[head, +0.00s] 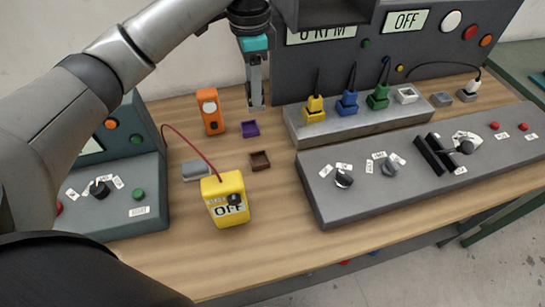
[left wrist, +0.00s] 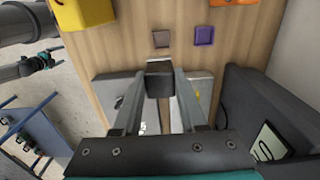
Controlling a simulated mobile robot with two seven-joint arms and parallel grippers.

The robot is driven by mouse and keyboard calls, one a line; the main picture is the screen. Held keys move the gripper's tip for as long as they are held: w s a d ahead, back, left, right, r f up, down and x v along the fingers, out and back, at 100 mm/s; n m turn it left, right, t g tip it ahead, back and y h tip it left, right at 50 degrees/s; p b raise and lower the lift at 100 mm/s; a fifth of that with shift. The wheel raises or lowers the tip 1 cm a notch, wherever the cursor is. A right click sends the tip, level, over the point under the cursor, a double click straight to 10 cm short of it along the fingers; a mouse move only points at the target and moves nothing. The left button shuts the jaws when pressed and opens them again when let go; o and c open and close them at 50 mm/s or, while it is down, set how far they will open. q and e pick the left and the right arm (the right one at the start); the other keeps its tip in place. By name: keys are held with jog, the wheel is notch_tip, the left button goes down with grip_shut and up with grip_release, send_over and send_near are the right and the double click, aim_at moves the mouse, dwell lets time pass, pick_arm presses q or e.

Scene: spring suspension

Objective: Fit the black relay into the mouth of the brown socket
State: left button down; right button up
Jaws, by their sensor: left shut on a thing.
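The brown socket (head: 260,161) is a small open square box on the wooden table, right of the yellow OFF meter. It also shows in the left wrist view (left wrist: 162,38), ahead of the fingertips. My left gripper (head: 256,102) hangs fingers down above the table, behind the brown socket and apart from it. In the left wrist view my left gripper (left wrist: 160,90) is shut on the black relay (left wrist: 160,76), a dark block between the fingertips. In the head view I cannot make out the relay clearly. My right gripper is not in view.
A purple socket (head: 250,129) lies close by the brown one. An orange device (head: 210,111), a grey block (head: 196,170) and the yellow meter (head: 226,200) with a red cable stand left. A grey rack (head: 365,122) with several plugs and a control console (head: 330,205) stand right.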

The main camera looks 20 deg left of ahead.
pick_arm(q)
jog(key=shift+w+f, duration=0.15)
jog(key=shift+w, duration=0.05)
notch_tip(320, 180, down, 19)
jog(key=b, duration=0.3)
jog(key=shift+s, duration=0.1)
jog(key=shift+f, duration=0.3)
jog(key=shift+a+f, duration=0.1)
jog(key=shift+f, duration=0.05)
jog(key=shift+c, duration=2.3)
grip_release()
notch_tip(320, 180, up, 12)
jog(key=p, duration=0.1)
jog(key=shift+r+p, duration=0.2)
jog(key=shift+p, duration=0.2)
